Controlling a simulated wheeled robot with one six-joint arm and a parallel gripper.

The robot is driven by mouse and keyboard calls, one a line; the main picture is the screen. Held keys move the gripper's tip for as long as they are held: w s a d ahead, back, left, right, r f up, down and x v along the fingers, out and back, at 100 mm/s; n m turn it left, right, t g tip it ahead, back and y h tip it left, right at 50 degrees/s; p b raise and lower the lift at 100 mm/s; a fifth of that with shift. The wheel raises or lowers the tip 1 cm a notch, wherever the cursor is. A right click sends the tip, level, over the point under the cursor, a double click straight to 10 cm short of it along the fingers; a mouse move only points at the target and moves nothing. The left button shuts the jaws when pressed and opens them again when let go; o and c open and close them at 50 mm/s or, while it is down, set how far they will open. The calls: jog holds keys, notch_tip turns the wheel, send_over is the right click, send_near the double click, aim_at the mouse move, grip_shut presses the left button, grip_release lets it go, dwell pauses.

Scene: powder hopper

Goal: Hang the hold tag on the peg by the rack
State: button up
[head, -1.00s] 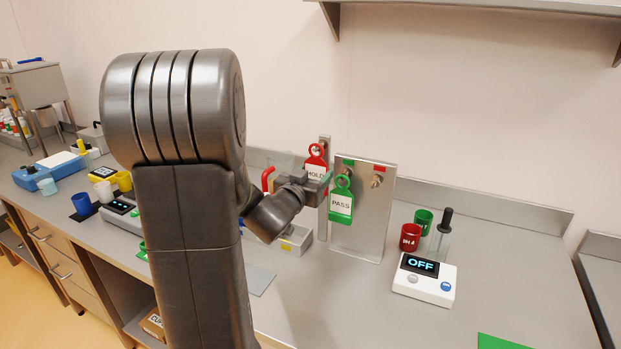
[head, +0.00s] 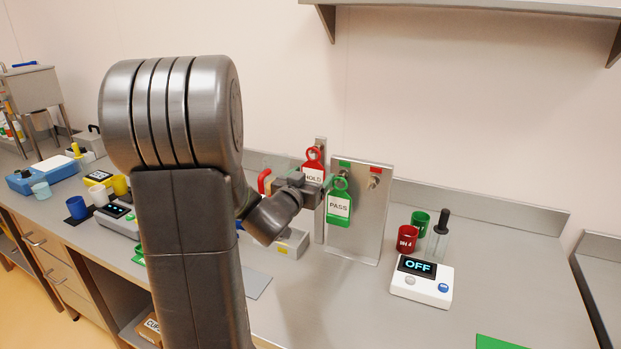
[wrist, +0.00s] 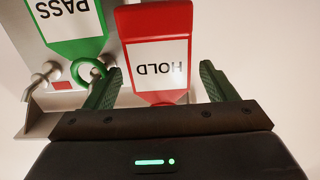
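The red hold tag (head: 313,168) with a white HOLD label is at the upper part of the narrow upright post (head: 320,205). Its ring end is at the top, in front of the post; whether it hangs on a peg there is hidden. In the wrist view the hold tag (wrist: 158,50) appears upside down between the two green fingers of my gripper (wrist: 157,72). A gap shows on each side, so the fingers are open and not closed on it. In the head view my gripper (head: 318,184) is just below and in front of the tag.
A green PASS tag (head: 339,207) hangs on the metal plate (head: 366,225), close right of my gripper. An empty peg (head: 373,182) sits under the plate's red mark. A scale reading OFF (head: 421,281) and red and green cups stand right.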

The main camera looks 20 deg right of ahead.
jog(key=b+v, duration=0.1)
jog(key=v, duration=1.2)
jog(key=shift+s+a+b, duration=0.25)
jog(key=shift+s+b, duration=0.05)
jog(key=shift+d, duration=0.1)
jog(key=p+x, duration=0.1)
jog(key=x, duration=1.2)
jog(key=shift+w+d+p, duration=0.15)
jog(key=shift+w+p, duration=0.1)
jog(key=shift+p, duration=0.1)
jog(key=shift+r, duration=0.15)
jog(key=shift+s, duration=0.1)
